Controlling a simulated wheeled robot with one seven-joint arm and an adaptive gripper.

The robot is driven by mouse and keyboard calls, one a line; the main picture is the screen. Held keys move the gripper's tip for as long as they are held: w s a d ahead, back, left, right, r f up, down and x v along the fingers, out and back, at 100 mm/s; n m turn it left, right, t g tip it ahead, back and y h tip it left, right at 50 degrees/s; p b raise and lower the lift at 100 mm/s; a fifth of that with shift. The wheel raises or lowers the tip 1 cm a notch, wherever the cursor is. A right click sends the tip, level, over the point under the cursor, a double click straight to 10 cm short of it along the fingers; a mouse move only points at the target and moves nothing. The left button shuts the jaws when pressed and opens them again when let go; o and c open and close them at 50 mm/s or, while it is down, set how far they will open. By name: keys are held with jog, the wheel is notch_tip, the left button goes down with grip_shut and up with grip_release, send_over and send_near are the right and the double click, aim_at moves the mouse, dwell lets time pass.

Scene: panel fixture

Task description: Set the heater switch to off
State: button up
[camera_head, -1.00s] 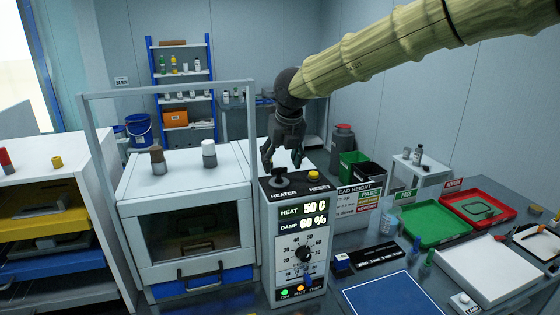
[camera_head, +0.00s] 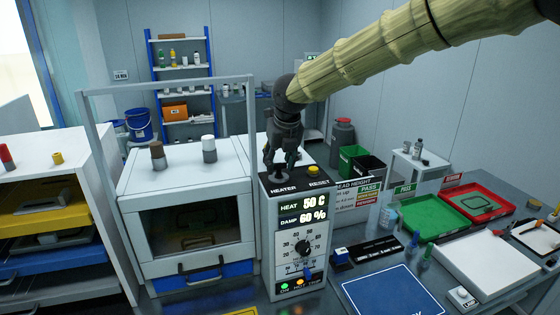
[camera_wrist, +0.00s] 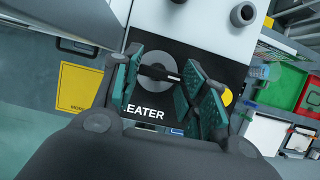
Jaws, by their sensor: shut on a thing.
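The heater switch (camera_wrist: 158,74) is a round grey disc with a dark handle across it, on the black top of the control box (camera_head: 297,208). The handle has a pale mark at its right end in the wrist view. In the head view my gripper (camera_head: 281,170) points down onto the switch and mostly hides it. The box display shows 50 C and 60 %.
A yellow reset button (camera_head: 312,170) sits right of my gripper on the same box top. A white oven (camera_head: 185,215) with a grey frame stands left. Green (camera_head: 432,222) and red (camera_head: 484,204) trays and a blue mat (camera_head: 390,291) lie to the right.

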jog(key=shift+r, duration=0.1)
jog(key=n+p, duration=0.1)
jog(key=p, duration=0.1)
jog(key=n+y+p, duration=0.1)
jog(key=n+p, duration=0.1)
jog(key=shift+w+d+r, duration=0.1)
jog(key=shift+d+r, duration=0.05)
jog(key=shift+r, duration=0.05)
jog(key=n+p, duration=0.1)
jog(key=n, duration=0.1)
jog(key=n+g+y+p, duration=0.1)
jog(key=n+p, duration=0.1)
jog(key=shift+w+d+f, duration=0.15)
jog(key=shift+f, duration=0.05)
jog(key=n+g, duration=0.1)
jog(key=n, duration=0.1)
jog(key=n+g, duration=0.1)
jog(key=n, duration=0.1)
jog(key=n+y, duration=0.1)
jog(key=n, duration=0.1)
jog(key=shift+w+f+g, duration=0.1)
jog(key=shift+w+g, duration=0.15)
jog(key=shift+g, duration=0.15)
jog(key=n+g, duration=0.1)
jog(key=n, duration=0.3)
jog(key=shift+w+n+g, duration=0.1)
jog(key=shift+n+g, duration=0.3)
jog(key=o, duration=1)
jog(key=v, duration=1.2)
